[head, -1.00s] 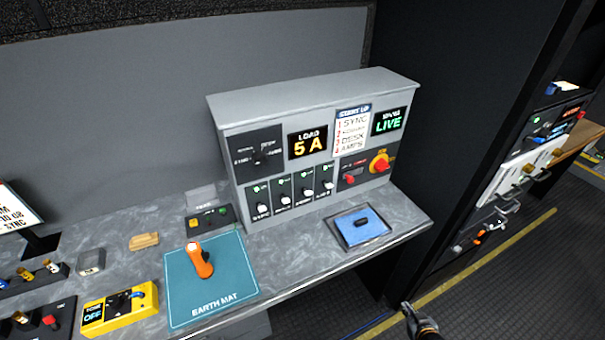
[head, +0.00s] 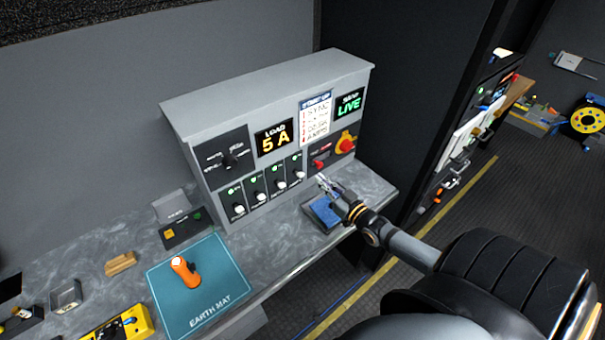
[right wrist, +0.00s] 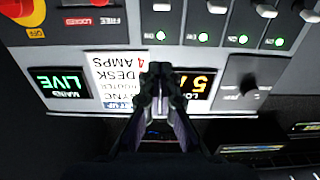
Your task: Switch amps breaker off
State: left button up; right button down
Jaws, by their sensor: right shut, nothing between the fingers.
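A row of several breakers with white toggles and green lights runs along the lower front of the grey power panel (head: 260,85). The amps breaker appears to be the rightmost one (head: 299,170), though its small label is unreadable. In the inverted right wrist view that end breaker (right wrist: 161,25) is at the top, its light green. My right gripper (head: 322,181) is shut and empty, just right of the breaker row and in front of the panel, apparently not touching it. It also shows in the right wrist view (right wrist: 160,70), in front of the displays. My left gripper is out of view.
The load display (head: 273,138) reads 5 A and the mains display (head: 349,103) reads LIVE. A red-yellow rotary switch (head: 345,144) sits at the panel's right. A blue tray (head: 325,212) lies below my gripper.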

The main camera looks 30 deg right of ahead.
aim_at(299, 174)
jog(key=w+b, duration=0.2)
jog(key=w, duration=0.1)
jog(key=w+b, duration=0.3)
jog(key=w+a+f+b, duration=0.1)
jog(key=w+b, duration=0.2)
jog(key=w, duration=0.1)
jog(key=shift+w, duration=0.1)
jog(key=shift+s+d+f+p, duration=0.15)
jog(key=shift+s+f+p, duration=0.3)
jog(key=shift+f, duration=0.3)
jog(key=shift+s+f, duration=0.3)
jog(key=shift+f, duration=0.3)
